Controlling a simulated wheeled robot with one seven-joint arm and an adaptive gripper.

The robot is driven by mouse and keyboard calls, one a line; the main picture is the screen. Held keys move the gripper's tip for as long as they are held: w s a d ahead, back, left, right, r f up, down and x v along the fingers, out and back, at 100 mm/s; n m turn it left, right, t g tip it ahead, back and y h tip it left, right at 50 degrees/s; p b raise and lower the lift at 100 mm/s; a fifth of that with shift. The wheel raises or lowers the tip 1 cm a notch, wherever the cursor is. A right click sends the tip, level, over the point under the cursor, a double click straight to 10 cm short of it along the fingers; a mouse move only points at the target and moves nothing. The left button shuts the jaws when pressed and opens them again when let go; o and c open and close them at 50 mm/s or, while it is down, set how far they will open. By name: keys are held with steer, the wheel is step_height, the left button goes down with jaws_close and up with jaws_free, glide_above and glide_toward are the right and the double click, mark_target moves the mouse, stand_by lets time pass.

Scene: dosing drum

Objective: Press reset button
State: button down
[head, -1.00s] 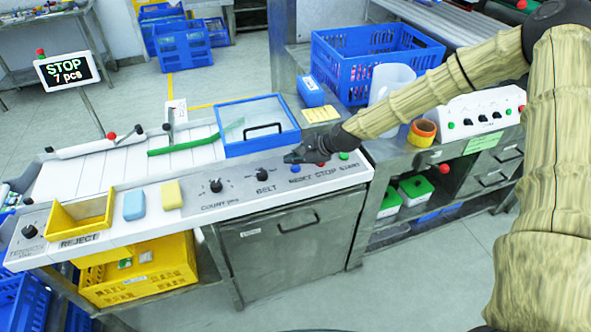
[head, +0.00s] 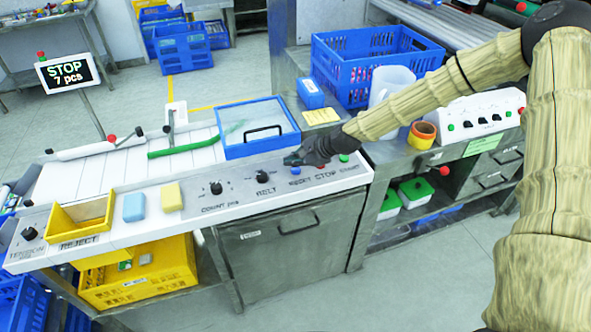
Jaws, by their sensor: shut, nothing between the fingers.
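The reset button (head: 295,170) is a small blue button on the white control panel, above the label RESET. My gripper (head: 289,160) is shut and empty, dark, and low over the panel just above the blue button in the picture. I cannot tell whether the fingertips touch the button. A red stop button (head: 320,166) is just right of it, partly under the gripper. A green button (head: 343,158) is further right. The display (head: 68,73) reads STOP, 7 pcs.
Black knobs for BELT (head: 262,176) and COUNT (head: 216,188) sit left of the buttons. A yellow reject bin (head: 82,219) and two sponges (head: 134,206) are at the left. A white jug (head: 391,84) stands behind my arm.

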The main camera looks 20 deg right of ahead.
mark_target(294, 171)
steer(key=shift+f, duration=0.15)
steer(key=shift+f+b, duration=0.3)
steer(key=shift+f+b, duration=0.35)
steer(key=shift+f, duration=0.1)
stand_by(1.1)
stand_by(0.4)
steer(key=shift+r+p, duration=0.55)
steer(key=shift+r, duration=0.35)
steer(key=shift+r+p, duration=1.65)
steer(key=shift+r, duration=0.85)
